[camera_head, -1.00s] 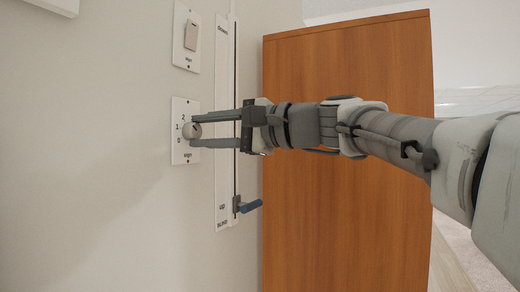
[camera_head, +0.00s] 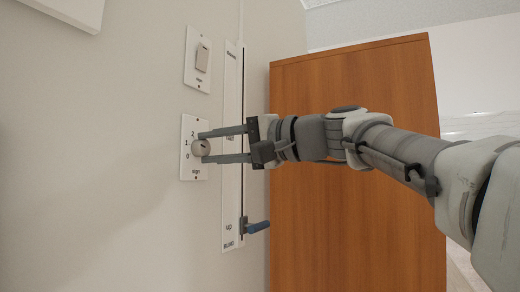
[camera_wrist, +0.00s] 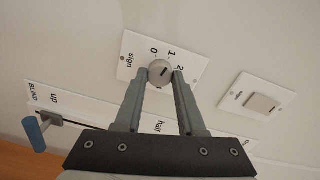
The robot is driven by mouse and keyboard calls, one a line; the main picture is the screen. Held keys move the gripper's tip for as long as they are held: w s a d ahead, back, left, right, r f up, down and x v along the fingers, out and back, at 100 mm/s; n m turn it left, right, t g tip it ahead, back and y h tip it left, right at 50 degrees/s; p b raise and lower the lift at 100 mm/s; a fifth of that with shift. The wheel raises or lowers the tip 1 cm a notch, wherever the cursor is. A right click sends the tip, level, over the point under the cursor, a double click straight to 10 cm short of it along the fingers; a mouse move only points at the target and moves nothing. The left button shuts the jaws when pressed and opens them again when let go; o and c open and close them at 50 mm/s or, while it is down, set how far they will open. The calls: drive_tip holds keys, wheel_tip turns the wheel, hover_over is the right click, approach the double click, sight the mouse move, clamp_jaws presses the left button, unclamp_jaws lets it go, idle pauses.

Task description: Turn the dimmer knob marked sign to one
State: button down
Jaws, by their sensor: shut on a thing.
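The dimmer knob is a round grey knob (camera_head: 201,149) on a white wall plate (camera_head: 187,172) labelled "sign", with 0, 1 and 2 printed beside it. My gripper (camera_head: 203,147) is shut on the knob, one finger on each side. In the wrist view the knob (camera_wrist: 160,74) sits between the fingertips, in front of its plate (camera_wrist: 192,77). A short dark mark on its face slants toward the upper right, roughly to the 1 and 2 side; the exact setting is too small to tell.
A rocker switch (camera_head: 203,59) on its own plate is above the dimmer. A vertical blind slider strip (camera_head: 231,190) with a blue handle (camera_head: 258,226) runs close behind my fingers. A wooden cabinet (camera_head: 350,220) stands behind my arm.

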drive_tip(key=c, duration=0.5)
unclamp_jaws()
drive_tip(key=v, duration=1.7)
drive_tip(key=shift+d, duration=0.2)
drive_tip(key=shift+s+f, duration=0.1)
drive_tip(key=s+d+f+m+h+p, duration=0.1)
drive_tip(key=s+f+h+p, duration=0.2)
drive_tip(key=f, duration=0.7)
drive_tip(key=s+d+f+m+h+p, duration=0.1)
drive_tip(key=f+h+p, duration=0.2)
drive_tip(key=f+h, duration=0.5)
drive_tip(key=s+d+f+n+h+p, duration=0.1)
drive_tip(key=s+d+f, duration=0.1)
drive_tip(key=f, duration=0.3)
drive_tip(key=s+d+f+n+h+p, duration=0.1)
drive_tip(key=s+d+f+h, duration=0.1)
drive_tip(key=f, duration=0.4)
drive_tip(key=s+d+f+n+g+h+p, duration=0.1)
drive_tip(key=s+d+f+n+h, duration=0.1)
drive_tip(key=s+d+f, duration=0.2)
drive_tip(key=shift+s+d+f, duration=0.15)
drive_tip(key=shift+s+f, duration=0.1)
drive_tip(key=shift+f, duration=0.65)
